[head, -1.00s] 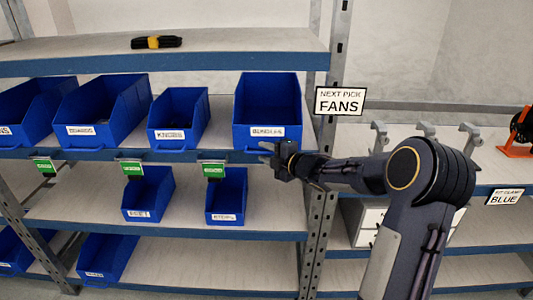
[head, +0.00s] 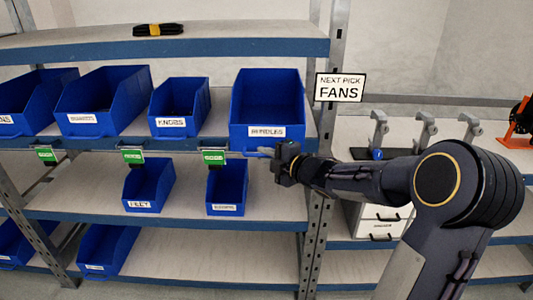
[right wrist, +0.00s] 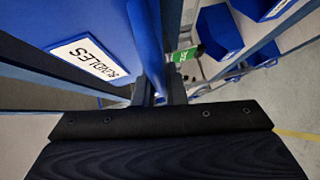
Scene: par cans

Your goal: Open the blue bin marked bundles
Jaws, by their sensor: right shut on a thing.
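The blue bin marked bundles (head: 267,145) sits on the upper bin shelf, at its right end beside the post. Its open top faces up and it looks empty. Its front sticks out past the shelf edge. My right gripper (head: 270,152) is at the lower front of this bin, shut on its front handle. In the right wrist view, the bin's front with its label (right wrist: 90,58) is close on the left, and a blue strip of the handle (right wrist: 150,45) runs between the fingers. My left gripper is not in view.
A knobs bin (head: 171,133) stands to the left on the same shelf, with more blue bins beyond. Green tags (head: 213,157) hang from the shelf edge. A steel post (head: 314,200) stands just right of the gripper. Hooks (head: 425,130) and drawers (head: 385,220) are further right.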

